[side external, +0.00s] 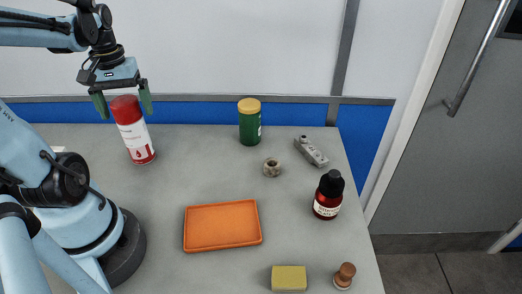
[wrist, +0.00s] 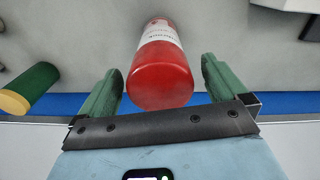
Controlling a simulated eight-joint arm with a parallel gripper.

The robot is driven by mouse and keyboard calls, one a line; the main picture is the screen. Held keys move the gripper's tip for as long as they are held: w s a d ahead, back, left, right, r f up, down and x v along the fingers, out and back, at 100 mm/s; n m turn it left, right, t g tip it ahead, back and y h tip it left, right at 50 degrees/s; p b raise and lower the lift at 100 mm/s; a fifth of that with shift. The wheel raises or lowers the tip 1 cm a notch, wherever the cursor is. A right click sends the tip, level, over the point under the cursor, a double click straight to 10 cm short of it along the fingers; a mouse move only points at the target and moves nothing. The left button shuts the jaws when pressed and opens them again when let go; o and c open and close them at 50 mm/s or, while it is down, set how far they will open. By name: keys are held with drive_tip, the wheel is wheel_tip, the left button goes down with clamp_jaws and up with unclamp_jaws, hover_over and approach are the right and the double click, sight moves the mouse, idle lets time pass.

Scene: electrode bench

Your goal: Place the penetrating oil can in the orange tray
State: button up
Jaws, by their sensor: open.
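The penetrating oil can appears to be the red and white can (side external: 134,130) standing on the bench at the left in the side external view; its label is too small to read. The wrist view shows its red top (wrist: 160,76) between the fingers. My gripper (side external: 122,108) is open around the can's upper part, with a green finger on each side and gaps visible in the wrist view (wrist: 163,88). The orange tray (side external: 222,226) lies empty on the bench, to the right of the can and nearer the camera.
A green can with a yellow lid (side external: 249,122), a metal nut (side external: 271,167) and a grey device (side external: 311,151) stand toward the back. A dark red bottle (side external: 328,196), a yellow block (side external: 289,278) and a wooden-handled stamp (side external: 345,275) are at the right. Bench between can and tray is clear.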

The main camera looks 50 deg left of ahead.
drive_tip(key=shift+c, duration=0.4)
clamp_jaws()
idle(0.4)
